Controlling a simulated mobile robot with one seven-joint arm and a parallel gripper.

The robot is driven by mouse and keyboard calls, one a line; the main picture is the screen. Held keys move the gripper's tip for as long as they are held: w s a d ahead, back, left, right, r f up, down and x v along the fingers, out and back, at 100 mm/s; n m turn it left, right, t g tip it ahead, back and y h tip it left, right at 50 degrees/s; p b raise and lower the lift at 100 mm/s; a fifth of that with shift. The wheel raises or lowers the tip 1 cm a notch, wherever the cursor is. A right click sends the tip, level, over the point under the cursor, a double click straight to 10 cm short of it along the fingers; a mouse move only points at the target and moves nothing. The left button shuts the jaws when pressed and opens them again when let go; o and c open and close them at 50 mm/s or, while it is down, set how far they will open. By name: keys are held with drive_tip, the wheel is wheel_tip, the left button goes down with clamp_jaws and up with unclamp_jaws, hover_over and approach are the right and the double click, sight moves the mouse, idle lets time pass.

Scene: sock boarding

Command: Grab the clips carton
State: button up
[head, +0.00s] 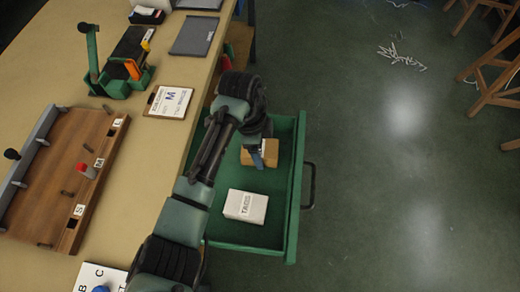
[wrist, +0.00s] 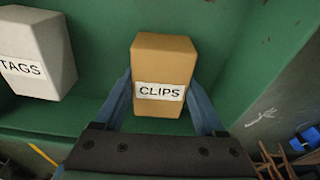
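The clips carton (wrist: 164,66) is a tan box with a white CLIPS label, inside the green drawer (head: 296,190). It also shows in the head view (head: 269,150), partly hidden by my arm and gripper. My gripper (wrist: 161,88) has one blue finger on each side of the carton. The left finger looks very close to or touching the carton's side. The right finger also lies close along its side. I cannot tell whether the fingers press on it.
A white TAGS carton (head: 246,206) lies in the drawer, to the left of the clips carton in the wrist view. The drawer stands open beside the table (head: 150,190), its walls close around my gripper. The floor at right is mostly clear.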

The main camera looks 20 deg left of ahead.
drive_tip(key=c, duration=0.8)
